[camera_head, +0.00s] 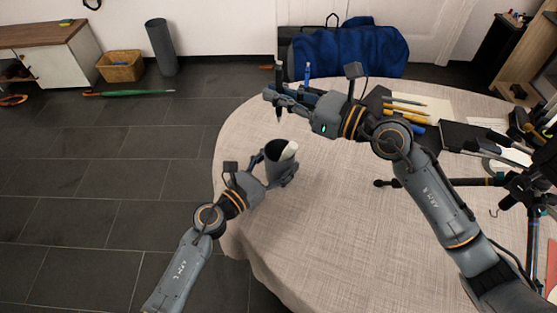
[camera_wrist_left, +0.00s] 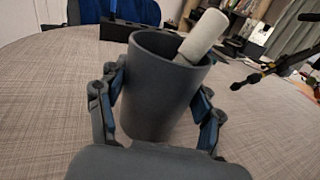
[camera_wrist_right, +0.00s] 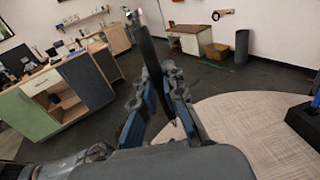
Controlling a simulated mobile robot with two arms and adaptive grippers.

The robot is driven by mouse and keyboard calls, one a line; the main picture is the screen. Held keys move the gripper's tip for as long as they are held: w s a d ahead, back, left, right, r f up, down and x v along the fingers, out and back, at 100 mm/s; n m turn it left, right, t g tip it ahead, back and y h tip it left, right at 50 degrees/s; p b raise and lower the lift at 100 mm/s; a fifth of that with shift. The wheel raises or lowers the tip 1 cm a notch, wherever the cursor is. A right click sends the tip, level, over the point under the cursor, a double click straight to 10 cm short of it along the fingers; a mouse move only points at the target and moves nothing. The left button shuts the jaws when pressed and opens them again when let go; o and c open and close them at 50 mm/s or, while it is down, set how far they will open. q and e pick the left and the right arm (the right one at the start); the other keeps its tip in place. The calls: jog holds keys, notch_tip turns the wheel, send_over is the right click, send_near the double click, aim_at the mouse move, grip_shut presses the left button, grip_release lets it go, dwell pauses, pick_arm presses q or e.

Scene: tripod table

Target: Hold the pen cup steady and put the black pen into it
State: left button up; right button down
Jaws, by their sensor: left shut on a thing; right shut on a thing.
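The dark grey pen cup (camera_head: 279,170) stands upright near the table's left edge. My left gripper (camera_head: 273,172) is shut around its sides; in the left wrist view the fingers press on both sides of the cup (camera_wrist_left: 160,95). A thick light-grey stick (camera_wrist_left: 203,37) leans in the cup. My right gripper (camera_head: 278,98) is shut on the black pen (camera_head: 279,114) and holds it roughly upright, with its lower end above the cup's mouth in the picture. The right wrist view shows the pen (camera_wrist_right: 151,58) between the fingertips. I cannot tell the pen's exact distance from the cup.
A dark block (camera_wrist_left: 128,30) with an upright blue pen (camera_head: 307,74) stands behind the cup. Yellow pencils (camera_head: 405,104), a dark notebook (camera_head: 468,137) and a black tripod (camera_head: 470,182) lie to the right. The tablecloth's (camera_head: 330,240) front is clear.

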jog(key=shift+f, duration=5.6)
jog(key=c, duration=1.4)
grip_release()
jog(key=shift+o, duration=0.2)
jog(key=v, duration=1.2)
